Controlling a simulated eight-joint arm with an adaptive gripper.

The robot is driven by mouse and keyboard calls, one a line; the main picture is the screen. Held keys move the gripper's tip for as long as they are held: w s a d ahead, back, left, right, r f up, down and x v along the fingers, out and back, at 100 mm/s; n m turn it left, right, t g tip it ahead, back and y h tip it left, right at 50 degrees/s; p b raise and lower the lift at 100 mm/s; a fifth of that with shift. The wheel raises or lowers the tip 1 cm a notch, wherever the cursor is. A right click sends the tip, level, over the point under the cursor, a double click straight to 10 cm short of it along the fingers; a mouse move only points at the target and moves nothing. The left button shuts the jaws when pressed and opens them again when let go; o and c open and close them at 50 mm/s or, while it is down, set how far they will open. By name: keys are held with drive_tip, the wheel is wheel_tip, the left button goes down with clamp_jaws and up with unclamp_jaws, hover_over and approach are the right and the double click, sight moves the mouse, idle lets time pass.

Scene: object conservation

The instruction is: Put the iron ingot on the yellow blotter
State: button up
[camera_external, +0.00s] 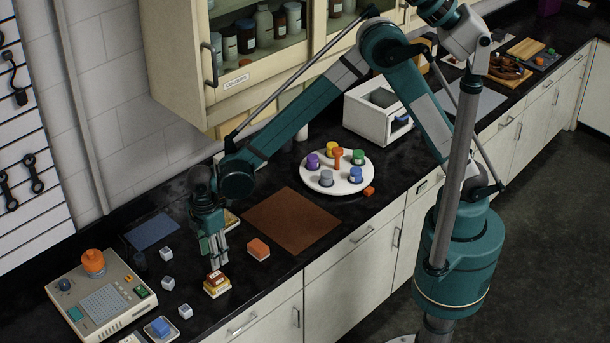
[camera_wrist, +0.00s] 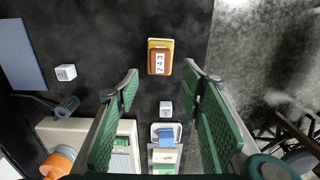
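A yellow pad (camera_external: 217,291), which looks like the yellow blotter, lies near the counter's front edge. A brown-orange block (camera_external: 216,278) with a white number label sits on it. In the wrist view the block (camera_wrist: 159,64) lies on the pad (camera_wrist: 159,42), just beyond the fingertips. I cannot tell whether this block is the iron ingot; no piece is clearly iron. My gripper (camera_external: 215,262) points down close to the block, apparently above it. In the wrist view my gripper (camera_wrist: 160,75) is open, with nothing between its fingers.
An orange block (camera_external: 258,249) lies right of the pad, and a brown mat (camera_external: 291,220) behind it. Several small white cubes (camera_external: 185,311), a blue block on a white tray (camera_external: 149,332) and a console (camera_external: 101,301) stand left. A white turntable (camera_external: 337,174) holds several coloured pieces.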

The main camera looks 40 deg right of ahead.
drive_tip(key=shift+r, duration=1.7)
drive_tip(key=w+d+r+m+t+y, duration=0.1)
drive_tip(key=w+d+r+m, duration=0.35)
drive_tip(key=d, duration=0.75)
drive_tip(key=w+d+r+m+t, duration=0.1)
drive_tip(key=d+r, duration=0.7)
drive_tip(key=d, duration=0.3)
drive_tip(key=w+d+r+m+t+y, duration=0.1)
drive_tip(key=w+d+r+m, duration=0.35)
drive_tip(key=d, duration=0.75)
drive_tip(key=s+d+m+t, duration=0.1)
drive_tip(key=s+d, duration=0.4)
drive_tip(key=d, duration=0.5)
drive_tip(key=s+d+r+m+t+h, duration=0.1)
drive_tip(key=s+d+m, duration=0.3)
drive_tip(key=d, duration=0.7)
drive_tip(key=s+d+r+m+t+h, duration=0.1)
drive_tip(key=s+d+m+t, duration=0.1)
drive_tip(key=s+d, duration=0.5)
drive_tip(key=d+m, duration=0.1)
drive_tip(key=d, duration=0.3)
drive_tip(key=shift+s+d+r, duration=0.15)
drive_tip(key=shift+s+d, duration=0.1)
drive_tip(key=shift+s, duration=0.1)
